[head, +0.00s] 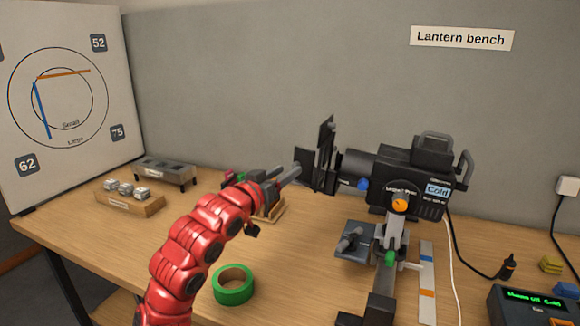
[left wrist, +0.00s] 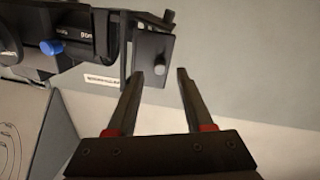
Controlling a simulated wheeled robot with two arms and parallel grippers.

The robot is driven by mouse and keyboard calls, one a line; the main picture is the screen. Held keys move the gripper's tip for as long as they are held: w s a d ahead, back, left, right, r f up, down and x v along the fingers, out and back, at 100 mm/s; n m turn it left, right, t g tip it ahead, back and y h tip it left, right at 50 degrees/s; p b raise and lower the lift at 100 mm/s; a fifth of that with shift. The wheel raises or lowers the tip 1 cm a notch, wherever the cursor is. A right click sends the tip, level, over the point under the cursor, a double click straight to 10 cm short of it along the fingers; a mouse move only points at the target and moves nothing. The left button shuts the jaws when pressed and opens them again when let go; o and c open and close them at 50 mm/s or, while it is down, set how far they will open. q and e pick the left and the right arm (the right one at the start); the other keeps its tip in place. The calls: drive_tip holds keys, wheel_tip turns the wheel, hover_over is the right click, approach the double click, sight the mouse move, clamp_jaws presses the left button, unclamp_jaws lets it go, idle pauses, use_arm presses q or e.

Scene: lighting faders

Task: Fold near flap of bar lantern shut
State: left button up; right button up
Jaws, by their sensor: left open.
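The black lantern (head: 395,180) is mounted on a stand at the right, labelled "Cold". Dark flaps stand at its front, on the left: one upright plate (head: 325,145) and a lower plate (head: 307,168) that sticks out toward my gripper. I cannot tell for sure which is the near flap. My left gripper (head: 290,172) is open and empty, its tips close to the lower plate. In the left wrist view a dark flap (left wrist: 150,62) with a knob lies just beyond the open fingertips (left wrist: 171,74). Whether they touch is unclear. My right gripper is not in view.
A green tape roll (head: 233,286) lies on the bench in front of my arm. A black device (head: 530,305) is at the lower right.

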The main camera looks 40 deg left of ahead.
use_arm(q)
drive_tip(key=shift+w+a, duration=0.1)
drive_tip(key=shift+w, duration=1.25)
drive_tip(key=shift+c, duration=0.4)
clamp_jaws()
